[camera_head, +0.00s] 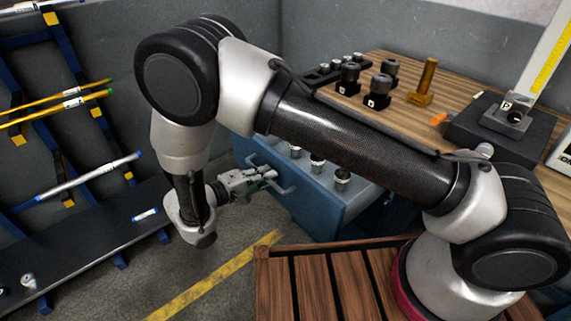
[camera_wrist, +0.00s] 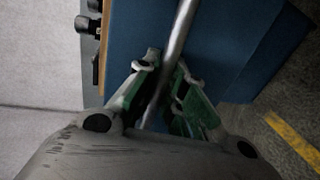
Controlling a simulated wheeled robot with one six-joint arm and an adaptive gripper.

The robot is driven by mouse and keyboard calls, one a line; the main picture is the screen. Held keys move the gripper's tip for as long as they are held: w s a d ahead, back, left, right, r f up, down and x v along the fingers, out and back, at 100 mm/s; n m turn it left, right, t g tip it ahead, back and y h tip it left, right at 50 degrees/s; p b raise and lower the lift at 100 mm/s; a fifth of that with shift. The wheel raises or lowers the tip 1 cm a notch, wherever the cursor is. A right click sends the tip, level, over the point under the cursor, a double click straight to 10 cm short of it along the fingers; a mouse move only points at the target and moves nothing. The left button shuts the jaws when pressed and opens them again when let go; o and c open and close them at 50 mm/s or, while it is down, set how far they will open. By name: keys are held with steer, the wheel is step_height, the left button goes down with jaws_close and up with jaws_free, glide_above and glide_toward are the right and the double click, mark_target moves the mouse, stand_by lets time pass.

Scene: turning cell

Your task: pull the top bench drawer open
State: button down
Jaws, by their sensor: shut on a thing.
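The top bench drawer (camera_head: 313,204) is blue and stands out from under the wooden bench top, with several round metal-topped pieces (camera_head: 318,162) showing in it. Its bar handle (camera_head: 286,190) runs across the front. In the wrist view the handle (camera_wrist: 181,32) is a grey metal rod crossing in front of the blue front. My gripper (camera_head: 267,177) is shut on the handle; in the wrist view its green-padded fingers (camera_wrist: 165,85) lie on both sides of the rod. My arm hides part of the drawer and bench.
The wooden bench (camera_head: 400,117) carries black tool holders (camera_head: 377,92), a brass-coloured piece (camera_head: 425,82) and a dark block with a gauge (camera_head: 500,122). A blue rack with bars (camera_head: 90,170) stands at left. Open floor with a yellow line (camera_head: 215,275) lies before the drawer. A slatted wooden platform (camera_head: 330,285) is at front.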

steer(key=f+v, duration=0.2)
steer(key=v, duration=0.7)
steer(key=shift+s+a, duration=0.2)
steer(key=shift+a, duration=0.15)
steer(key=c, duration=1.5)
jaws_free()
steer(key=v, duration=1.2)
